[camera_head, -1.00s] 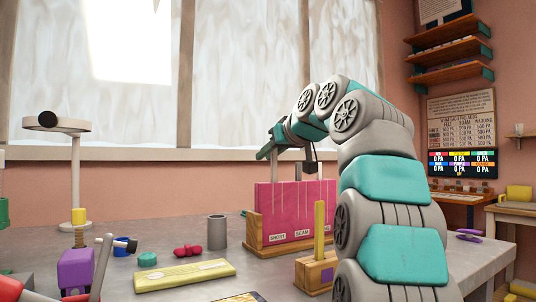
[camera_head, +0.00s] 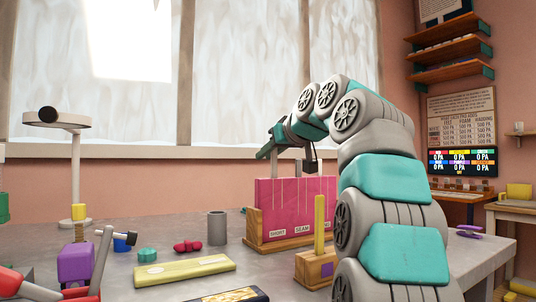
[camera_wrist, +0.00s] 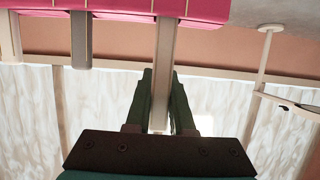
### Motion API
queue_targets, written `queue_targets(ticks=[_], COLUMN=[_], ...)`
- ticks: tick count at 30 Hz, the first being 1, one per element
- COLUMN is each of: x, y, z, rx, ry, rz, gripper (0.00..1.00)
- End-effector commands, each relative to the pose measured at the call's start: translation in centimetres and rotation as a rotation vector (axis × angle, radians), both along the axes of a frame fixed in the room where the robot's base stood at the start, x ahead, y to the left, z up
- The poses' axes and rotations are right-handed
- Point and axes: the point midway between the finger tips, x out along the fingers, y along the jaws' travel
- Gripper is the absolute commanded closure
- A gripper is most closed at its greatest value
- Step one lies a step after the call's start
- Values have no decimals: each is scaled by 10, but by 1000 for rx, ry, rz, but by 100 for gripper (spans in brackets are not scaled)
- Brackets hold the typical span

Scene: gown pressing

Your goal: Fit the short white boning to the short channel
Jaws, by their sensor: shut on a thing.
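The pink panel (camera_head: 290,215) stands upright in a wooden stand with labels reading SHORT and SEAM; a further label is hidden by my arm. My gripper (camera_head: 264,154) is above the panel's left part. In the wrist view, my gripper's dark green fingers (camera_wrist: 162,105) are shut on a pale strip, which looks like the short white boning (camera_wrist: 163,60). The boning runs from between the fingers to the edge of the pink panel (camera_wrist: 130,8). I cannot tell how deep its end sits in a channel.
A grey strip (camera_wrist: 81,45) sticks out of the panel beside the boning. A wooden block (camera_head: 312,272) holding a yellow strip (camera_head: 319,225) stands in front. A grey cup (camera_head: 217,229), a pale yellow bar (camera_head: 183,270) and a purple clamp (camera_head: 76,264) are on the table (camera_head: 110,283).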

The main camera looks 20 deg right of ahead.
Motion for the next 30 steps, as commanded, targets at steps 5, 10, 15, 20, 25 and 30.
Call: queue_targets(ticks=[5, 10, 15, 20, 25, 30], x=[0, 0, 0, 0, 0, 0], y=[0, -1, 0, 0, 0, 0], z=[0, -2, -7, -12, -17, -23], rx=[0, 0, 1, 1, 1, 1], ry=[0, 0, 0, 0, 0, 0], rz=[1, 0, 0, 1, 1, 0], gripper=[100, 100, 100, 100, 100, 100])
